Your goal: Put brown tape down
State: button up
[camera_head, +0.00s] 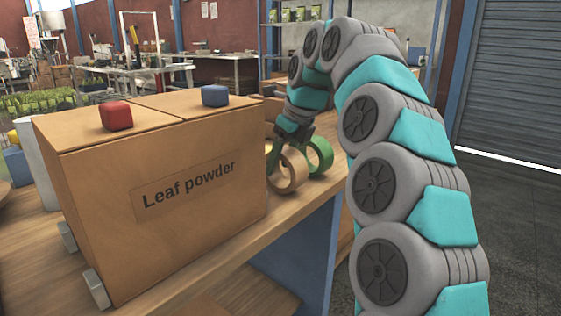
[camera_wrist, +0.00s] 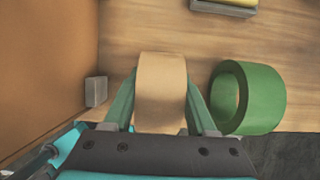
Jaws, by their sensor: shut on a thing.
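The brown tape (camera_head: 288,172) is a tan roll standing on edge at the right end of the cardboard box. My gripper (camera_head: 277,148) comes down on it from above. In the wrist view, my gripper (camera_wrist: 160,105) has its two green fingers on either side of the brown tape (camera_wrist: 160,90), shut on it. I cannot tell if the roll touches the table top (camera_wrist: 210,55). A green tape roll (camera_head: 319,155) stands close to its right, and shows apart from it in the wrist view (camera_wrist: 248,97).
The large "Leaf powder" box (camera_head: 160,230) fills the left of the table, with a red block (camera_head: 116,116) and a blue block (camera_head: 215,95) on top. A grey bracket (camera_wrist: 96,91) sits at its base. A grey-and-yellow object (camera_wrist: 225,7) lies at the wrist view's top.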

jog(key=shift+f, duration=0.15)
jog(key=o, duration=1.3)
